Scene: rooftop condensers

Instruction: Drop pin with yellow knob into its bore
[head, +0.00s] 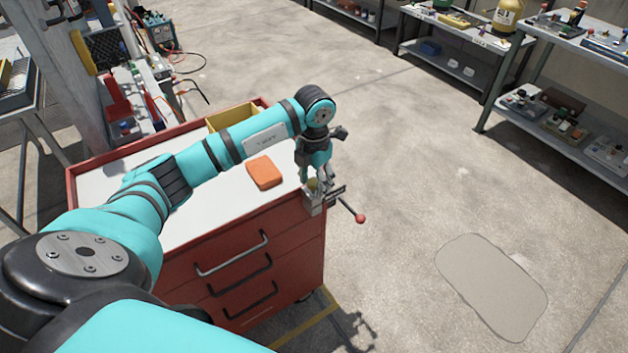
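My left gripper (317,180) points down at the front right corner of the red cabinet, over a small metal fixture (312,203). A small yellowish spot, possibly the yellow knob (313,186), shows between or just below its fingertips. The pin's shaft and the bore are hidden or too small to make out. I cannot tell whether the fingers grip the knob or only stand around it. A lever with a red ball end (360,218) sticks out to the right of the fixture. My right gripper is out of view.
The red drawer cabinet (240,250) has a pale top with an orange block (265,173) and a yellow bin (232,116) at the back edge. Shelves (560,140) with tools stand at the back right. The floor right of the cabinet is clear.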

